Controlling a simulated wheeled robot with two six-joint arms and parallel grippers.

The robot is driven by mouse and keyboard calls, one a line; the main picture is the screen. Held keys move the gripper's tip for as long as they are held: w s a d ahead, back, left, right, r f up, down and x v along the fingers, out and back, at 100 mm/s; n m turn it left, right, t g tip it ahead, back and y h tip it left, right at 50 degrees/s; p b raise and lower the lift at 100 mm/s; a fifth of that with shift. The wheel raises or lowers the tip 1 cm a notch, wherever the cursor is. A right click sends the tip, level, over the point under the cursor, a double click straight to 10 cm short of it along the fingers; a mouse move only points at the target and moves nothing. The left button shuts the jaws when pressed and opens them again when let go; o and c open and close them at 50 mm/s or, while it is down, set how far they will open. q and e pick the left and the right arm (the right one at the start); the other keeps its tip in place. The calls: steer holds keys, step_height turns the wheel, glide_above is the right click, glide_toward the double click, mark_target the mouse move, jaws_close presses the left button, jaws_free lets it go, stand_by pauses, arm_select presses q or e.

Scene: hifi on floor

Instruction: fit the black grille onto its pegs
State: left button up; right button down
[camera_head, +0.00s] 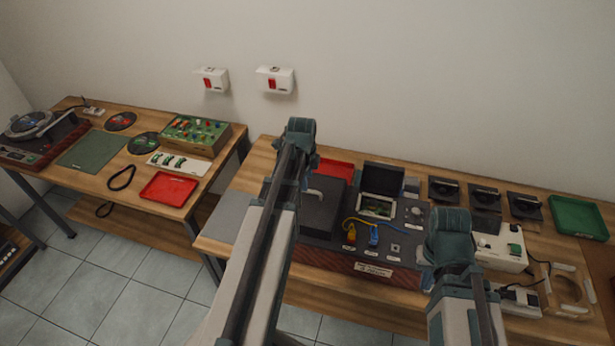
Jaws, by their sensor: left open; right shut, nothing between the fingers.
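A flat black square panel (323,207), which may be the black grille, lies on the left part of a dark unit with a reddish wood front (335,262) on the right bench. My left arm covers its left side. A small pale curved piece (315,193) shows at its upper left edge. I cannot make out any pegs. My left arm rises from the bottom centre and my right arm stands at the lower right. Neither gripper's fingers can be made out; both seem hidden behind or beyond my arm links.
An open black box (382,178), yellow and blue connectors (373,236), several black plates (484,196), a green tray (578,217) and a wooden ring fixture (566,291) crowd the right bench. The left bench holds a turntable (35,130) and red tray (168,188). A gap separates the benches.

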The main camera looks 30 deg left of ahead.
step_height(320, 180, up, 8)
steer(key=p, duration=0.7)
step_height(320, 180, up, 8)
steer(key=p, duration=0.8)
stand_by(0.3)
